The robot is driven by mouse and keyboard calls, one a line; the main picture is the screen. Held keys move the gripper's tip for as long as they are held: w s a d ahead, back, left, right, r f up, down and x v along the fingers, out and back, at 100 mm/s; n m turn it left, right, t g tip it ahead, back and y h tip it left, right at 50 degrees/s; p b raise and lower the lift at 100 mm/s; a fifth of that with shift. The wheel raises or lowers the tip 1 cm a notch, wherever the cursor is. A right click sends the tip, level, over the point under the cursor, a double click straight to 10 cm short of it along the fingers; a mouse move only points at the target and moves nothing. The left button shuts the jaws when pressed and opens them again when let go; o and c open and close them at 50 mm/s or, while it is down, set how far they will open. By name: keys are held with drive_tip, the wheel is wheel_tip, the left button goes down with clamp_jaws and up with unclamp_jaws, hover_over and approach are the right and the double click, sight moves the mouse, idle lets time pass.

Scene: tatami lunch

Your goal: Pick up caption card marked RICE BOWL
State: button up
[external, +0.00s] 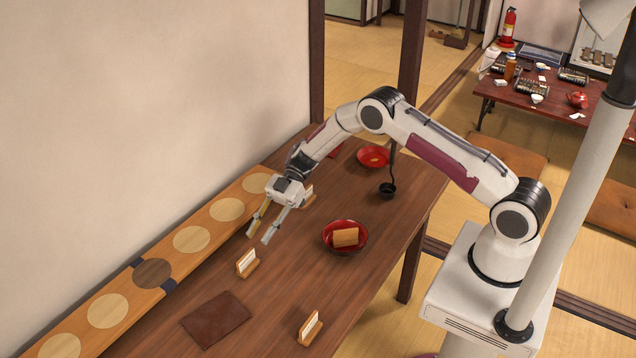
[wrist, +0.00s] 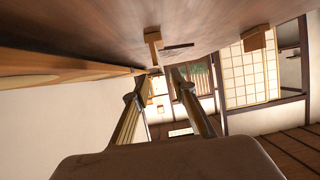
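Several small white caption cards in wooden holders stand on the dark table. One card (external: 246,261) is just below and in front of my gripper (external: 258,240) in the external view. A second card (external: 311,326) is near the front edge, and a third (external: 307,196) is behind my gripper, partly hidden. I cannot read the print on any card, so I cannot tell which says RICE BOWL. My gripper is open and empty, above the table with its fingers apart. The wrist view shows both fingers and wooden holders (wrist: 153,40) (wrist: 255,38) beyond them.
A red-lined bowl (external: 329,242) with a wooden block (external: 346,237) stands right of my gripper. A red plate (external: 373,152) and black ladle (external: 388,189) are behind. A wooden rail (external: 190,262) with round discs runs along the wall. A brown mat (external: 215,318) lies in front.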

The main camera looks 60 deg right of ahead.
sight(249, 251)
drive_tip(key=shift+a, duration=0.1)
drive_tip(key=shift+x, duration=1.25)
drive_tip(key=shift+f, duration=0.1)
drive_tip(key=shift+f+x, duration=0.25)
drive_tip(key=shift+x, duration=2.3)
drive_tip(key=shift+w, duration=0.2)
clamp_jaws()
